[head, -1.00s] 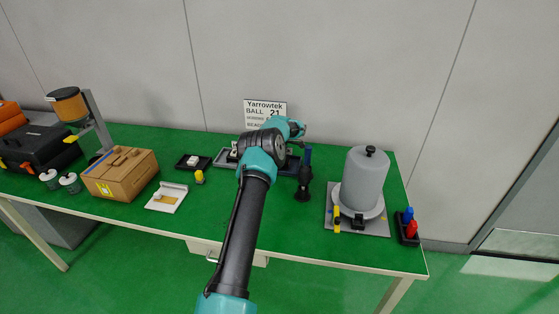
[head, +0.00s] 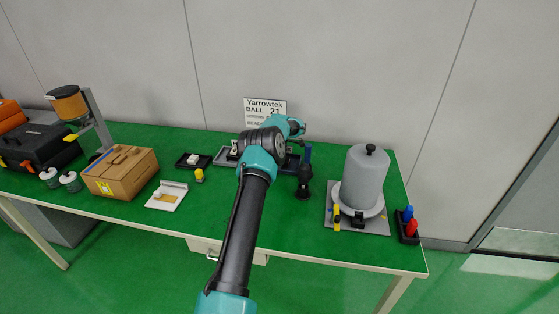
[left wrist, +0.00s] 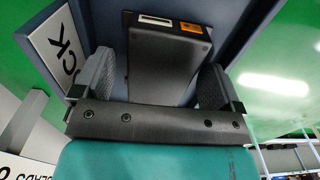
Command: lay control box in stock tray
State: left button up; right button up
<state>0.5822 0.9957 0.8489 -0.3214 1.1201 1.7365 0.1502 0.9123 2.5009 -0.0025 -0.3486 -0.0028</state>
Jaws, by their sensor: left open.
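The control box (left wrist: 168,58) is dark grey, with a white label and an orange sticker on its end face. In the left wrist view it lies inside the outline of the blue-grey stock tray (left wrist: 112,28), whose white label shows "CK". I cannot tell whether it rests flat on the tray floor. My left gripper (left wrist: 155,80) is open, with one grey finger on each side of the box. My right gripper is not in view.
A black upright tool (head: 304,185) stands just right of the dark blue tray. A grey tray (head: 222,158) lies to its left. A large grey canister (head: 362,180) stands at the right, a cardboard box (head: 120,172) at the left. The front middle of the green table is clear.

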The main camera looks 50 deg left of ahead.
pick_arm(q)
notch_tip(320, 180, up, 17)
dwell(0.5)
dwell(0.4)
